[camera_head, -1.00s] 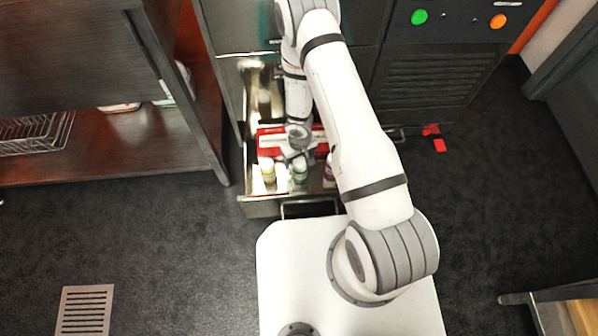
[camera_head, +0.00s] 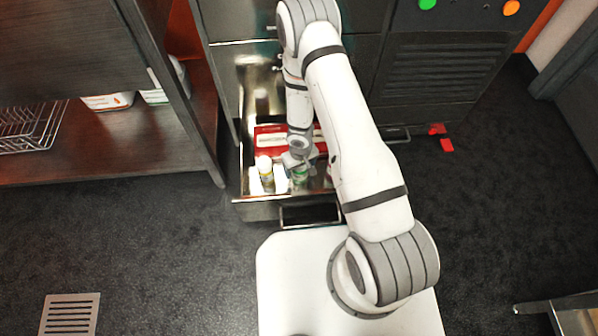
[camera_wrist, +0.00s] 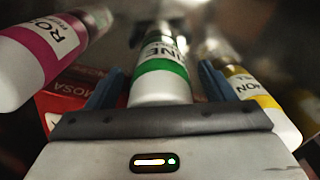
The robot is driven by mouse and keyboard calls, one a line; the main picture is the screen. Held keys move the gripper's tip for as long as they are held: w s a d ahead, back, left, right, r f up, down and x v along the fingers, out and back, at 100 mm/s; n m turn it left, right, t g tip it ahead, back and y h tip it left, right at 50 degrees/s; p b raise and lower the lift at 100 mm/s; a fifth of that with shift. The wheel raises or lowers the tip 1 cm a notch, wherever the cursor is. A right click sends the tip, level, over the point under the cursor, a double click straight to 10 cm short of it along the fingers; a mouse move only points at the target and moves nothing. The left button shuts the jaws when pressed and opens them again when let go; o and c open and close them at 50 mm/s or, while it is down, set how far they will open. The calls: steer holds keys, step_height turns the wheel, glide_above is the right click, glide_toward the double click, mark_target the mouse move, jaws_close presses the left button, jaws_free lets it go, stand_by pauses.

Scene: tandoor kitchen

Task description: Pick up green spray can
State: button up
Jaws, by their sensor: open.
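The green spray can (camera_head: 300,176) stands in an open metal drawer, partly covered by my gripper (camera_head: 297,160) in the head view. In the wrist view the white can with a green band (camera_wrist: 160,72) shows between the two blue-grey fingers of my gripper (camera_wrist: 160,88). The fingers are open, one on each side of it. I cannot tell whether either finger touches it. Its label reads in part "INE", and its top is dim.
A yellow-banded can (camera_head: 266,174) stands left of the green one in the head view. A pink-banded can (camera_wrist: 40,52) flanks it in the wrist view. A red box (camera_head: 268,137) lies behind inside the drawer (camera_head: 285,211). A wooden shelf unit (camera_head: 120,140) stands left.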

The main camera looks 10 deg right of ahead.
steer(key=c, duration=1.2)
steer(key=shift+r, duration=0.15)
